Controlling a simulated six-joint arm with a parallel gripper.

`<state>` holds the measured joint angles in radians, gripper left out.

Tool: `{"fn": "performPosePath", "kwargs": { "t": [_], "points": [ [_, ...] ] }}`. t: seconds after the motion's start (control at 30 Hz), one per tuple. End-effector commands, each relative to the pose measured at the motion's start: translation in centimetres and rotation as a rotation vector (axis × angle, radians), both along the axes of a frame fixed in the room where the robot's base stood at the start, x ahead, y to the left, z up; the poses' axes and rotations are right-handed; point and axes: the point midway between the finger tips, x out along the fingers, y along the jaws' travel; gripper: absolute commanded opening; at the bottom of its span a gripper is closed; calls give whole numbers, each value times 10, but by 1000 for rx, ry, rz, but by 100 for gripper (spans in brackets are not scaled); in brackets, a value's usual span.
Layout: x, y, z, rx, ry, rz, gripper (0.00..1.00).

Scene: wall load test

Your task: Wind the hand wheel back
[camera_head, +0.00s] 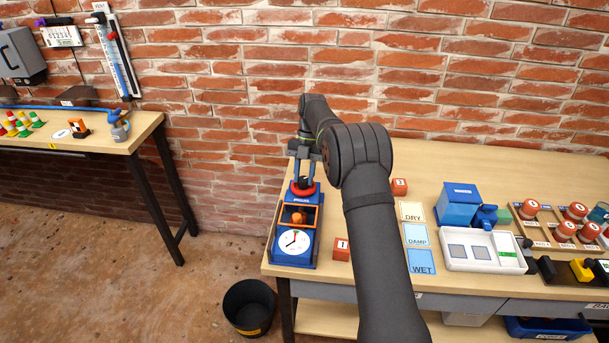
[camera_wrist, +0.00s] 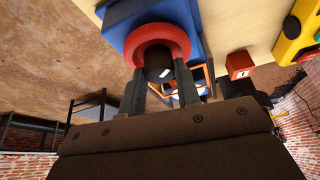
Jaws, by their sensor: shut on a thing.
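The hand wheel (camera_head: 303,191) is a red ring on the top end of a blue test stand (camera_head: 281,252) at the bench's left end. The stand has an orange-framed window with an orange ball (camera_head: 298,217) and a white round dial (camera_head: 295,242) with a dark pointer. My gripper (camera_head: 303,179) points down at the wheel. In the wrist view the red wheel (camera_wrist: 183,38) surrounds a dark hub (camera_wrist: 158,62) with a white mark. My two fingers (camera_wrist: 160,82) stand on either side of the hub, shut on the wheel; exact contact is partly hidden.
A black bin (camera_head: 249,307) stands on the floor. A brick wall is close behind.

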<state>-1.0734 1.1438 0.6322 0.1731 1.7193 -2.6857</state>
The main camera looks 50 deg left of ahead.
Motion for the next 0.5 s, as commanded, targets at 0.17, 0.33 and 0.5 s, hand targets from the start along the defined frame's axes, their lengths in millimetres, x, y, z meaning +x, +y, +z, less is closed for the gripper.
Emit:
{"fn": "performPosePath", "kwargs": {
  "t": [0.17,0.33,0.5],
  "points": [
    [-1,1,-1,0,-1,131,7],
    [-1,1,-1,-1,0,225,7],
    [-1,1,0,0,-1,284,7]
  ]
}}
